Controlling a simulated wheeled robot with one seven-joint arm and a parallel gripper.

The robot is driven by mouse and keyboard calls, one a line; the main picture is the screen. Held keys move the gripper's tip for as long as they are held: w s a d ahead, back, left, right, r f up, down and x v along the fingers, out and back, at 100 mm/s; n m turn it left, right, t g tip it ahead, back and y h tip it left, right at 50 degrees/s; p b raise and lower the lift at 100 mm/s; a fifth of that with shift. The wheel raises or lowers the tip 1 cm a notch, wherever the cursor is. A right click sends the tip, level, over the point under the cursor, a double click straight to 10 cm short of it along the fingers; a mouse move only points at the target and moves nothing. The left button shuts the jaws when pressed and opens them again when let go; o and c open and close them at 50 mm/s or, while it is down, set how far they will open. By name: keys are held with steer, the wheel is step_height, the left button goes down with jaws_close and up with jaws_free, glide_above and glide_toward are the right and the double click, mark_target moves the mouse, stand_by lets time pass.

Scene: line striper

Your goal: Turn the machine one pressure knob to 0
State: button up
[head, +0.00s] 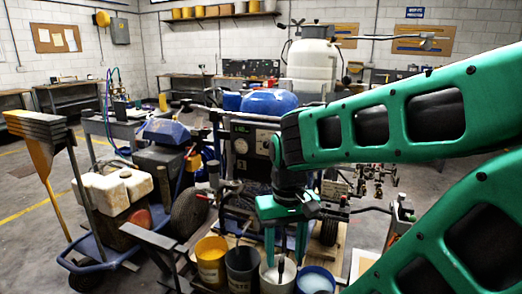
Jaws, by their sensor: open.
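My green gripper (286,256) hangs pointing down in the middle of the head view, with its two fingers apart and nothing seen between them. It shows in front of the striping machines, just above the row of buckets. Behind it is a machine with a dark panel (243,130) that carries a pale round dial (241,146). My arm and gripper cover the right and lower parts of this machine. I cannot make out a pressure knob or its setting for certain. Which machine is number one is not readable.
Several buckets stand below my gripper, including a yellow one (211,262) and a blue-rimmed one (316,281). A white tank (312,68) stands behind. Clear floor shows at far left.

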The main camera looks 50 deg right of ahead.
mark_target(266, 145)
steer(key=w+d+f+m+h, duration=0.1)
steer(key=w+d+m+h, duration=0.3)
steer(key=w+d+m, duration=0.45)
steer(key=w+d+m+h, duration=0.4)
steer(key=w+d+h, duration=0.1)
steer(key=d, duration=0.6)
steer(key=w+d+r+m+t+h, duration=0.1)
steer(key=w+r+m+t+h, duration=0.25)
steer(key=w, duration=0.55)
steer(key=w+r+m+t+h, duration=0.1)
steer(key=w+r+t+h, duration=0.2)
steer(key=w+r+h, duration=0.45)
steer(key=w+d+y, duration=0.1)
steer(key=d, duration=0.2)
steer(key=w+d+f+y, duration=0.1)
steer(key=w+d, duration=0.1)
steer(key=d, duration=0.1)
steer(key=w+d+f+y, duration=0.1)
steer(key=w+d, duration=0.1)
steer(key=d, duration=0.1)
steer(key=shift+w+d, duration=0.15)
steer(key=shift+d, duration=0.25)
